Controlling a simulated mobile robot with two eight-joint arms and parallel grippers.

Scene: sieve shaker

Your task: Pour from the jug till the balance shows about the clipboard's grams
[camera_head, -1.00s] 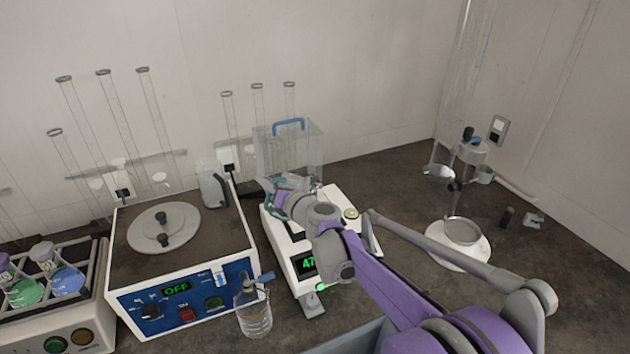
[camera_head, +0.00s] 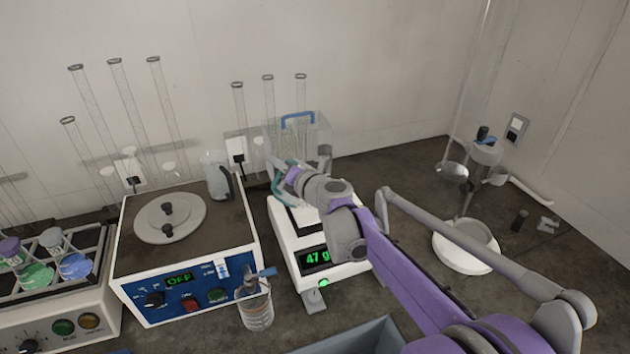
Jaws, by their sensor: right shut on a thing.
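The balance (camera_head: 345,272) is white, and its green display (camera_head: 316,258) reads 47 g. A clear box with a blue handle (camera_head: 298,118) stands at its back. My right gripper (camera_head: 282,186), with teal fingers, is over the balance in front of the clear box. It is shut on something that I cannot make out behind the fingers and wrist. A pale jug-like vessel (camera_head: 214,174) with a dark handle stands on the blue-fronted machine, apart from the gripper. I cannot tell whether it is the task's jug. The clipboard cannot be made out. My left gripper is not in view.
The blue-fronted machine (camera_head: 190,293) shows OFF, left of the balance. A clear bottle (camera_head: 256,310) stands before it. A rack of coloured flasks (camera_head: 38,275) is far left. A stand with a white dish (camera_head: 465,262) is right. Tall glass tubes line the wall.

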